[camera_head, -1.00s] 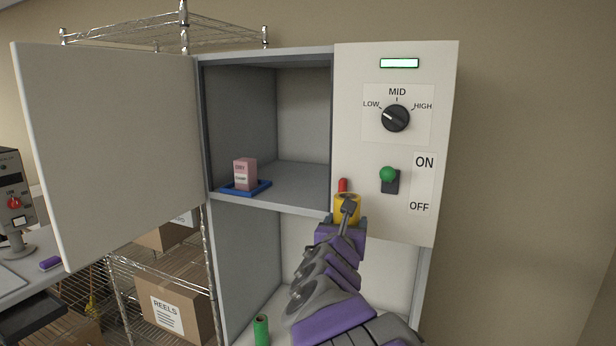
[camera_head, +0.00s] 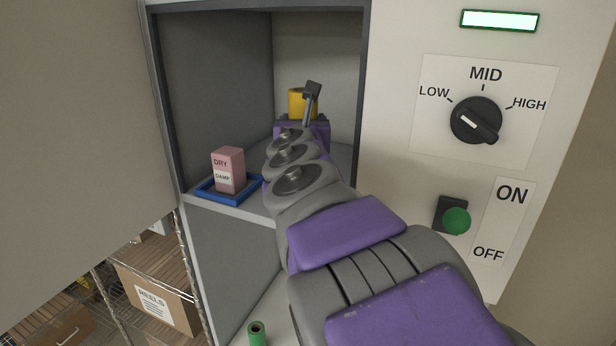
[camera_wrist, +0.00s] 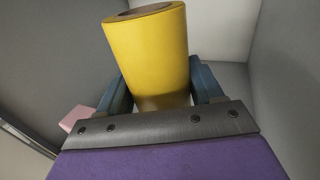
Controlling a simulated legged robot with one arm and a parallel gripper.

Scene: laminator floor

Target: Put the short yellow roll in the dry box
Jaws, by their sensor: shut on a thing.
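The short yellow roll (camera_head: 301,103) is upright in my gripper (camera_wrist: 161,92), inside the upper compartment of the dry box (camera_head: 222,70). The wrist view shows the yellow roll (camera_wrist: 150,50) between the two blue-grey fingers, which are shut on it. The roll's lower end is hidden behind the gripper body. My arm reaches in through the open front and hides part of the compartment floor. I cannot tell how far the roll is above the floor.
A pink DRY/DAMP block (camera_head: 228,171) stands in a blue tray (camera_head: 206,196) at the compartment's left front. The open door (camera_head: 70,110) is at left. A dial (camera_head: 476,121) and a green-knobbed switch (camera_head: 456,221) are on the right panel. A green roll (camera_head: 257,334) stands below.

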